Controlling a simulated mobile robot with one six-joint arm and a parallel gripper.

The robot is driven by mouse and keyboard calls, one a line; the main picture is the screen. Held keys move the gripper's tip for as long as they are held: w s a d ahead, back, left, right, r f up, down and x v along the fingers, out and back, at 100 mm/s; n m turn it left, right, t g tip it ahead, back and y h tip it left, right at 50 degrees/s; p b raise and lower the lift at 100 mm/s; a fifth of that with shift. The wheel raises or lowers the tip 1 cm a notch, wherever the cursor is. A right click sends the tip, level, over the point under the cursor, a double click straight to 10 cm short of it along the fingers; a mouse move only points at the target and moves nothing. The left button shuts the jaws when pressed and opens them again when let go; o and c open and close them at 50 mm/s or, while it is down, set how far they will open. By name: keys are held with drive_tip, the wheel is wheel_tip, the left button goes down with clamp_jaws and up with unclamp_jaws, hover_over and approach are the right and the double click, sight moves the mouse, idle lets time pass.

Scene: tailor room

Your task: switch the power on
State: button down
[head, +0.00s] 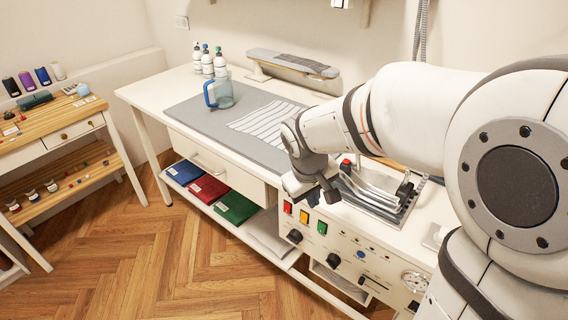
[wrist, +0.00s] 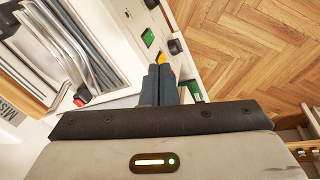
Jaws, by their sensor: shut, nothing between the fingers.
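The control panel (head: 345,245) on the front of the white ironing table carries a red switch (head: 287,207), a yellow switch (head: 304,217) and a green switch (head: 321,227) in a row. I cannot read which one is the power. My gripper (head: 331,196) is shut and empty, just above and in front of the yellow and green switches. In the wrist view its closed fingers (wrist: 160,72) lie near the yellow switch (wrist: 161,58), partly covering it. The green switch (wrist: 148,38) shows clear beyond it. The red switch is not visible there, and contact is not clear.
Black knobs (head: 333,257) and a gauge (head: 414,280) are on the same panel. A blue jug (head: 222,94) and bottles (head: 207,62) stand farther back. Folded red cloth (head: 208,188) lies on the shelf. The floor in front is clear.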

sight(287, 207)
drive_tip(key=w+a+f+n, duration=0.2)
drive_tip(key=w+a+f, duration=0.1)
drive_tip(key=a, duration=0.3)
drive_tip(key=w+a+f+n, duration=0.2)
drive_tip(key=w+a+f, duration=0.1)
drive_tip(key=a+f, duration=0.1)
drive_tip(key=shift+w+a+f+n+t+h, duration=0.3)
drive_tip(key=shift+a+f+h, duration=0.1)
drive_tip(key=shift+a, duration=0.45)
drive_tip(key=shift+w+d+f, duration=0.75)
drive_tip(key=shift+w+f, duration=0.2)
drive_tip(key=shift+f, duration=0.7)
drive_tip(key=shift+w+d+f, duration=0.75)
drive_tip(key=shift+w+f, duration=0.2)
drive_tip(key=shift+f, duration=0.75)
drive_tip(key=shift+w+d+f, duration=0.75)
drive_tip(key=shift+w+f, duration=0.2)
drive_tip(key=shift+f, duration=0.7)
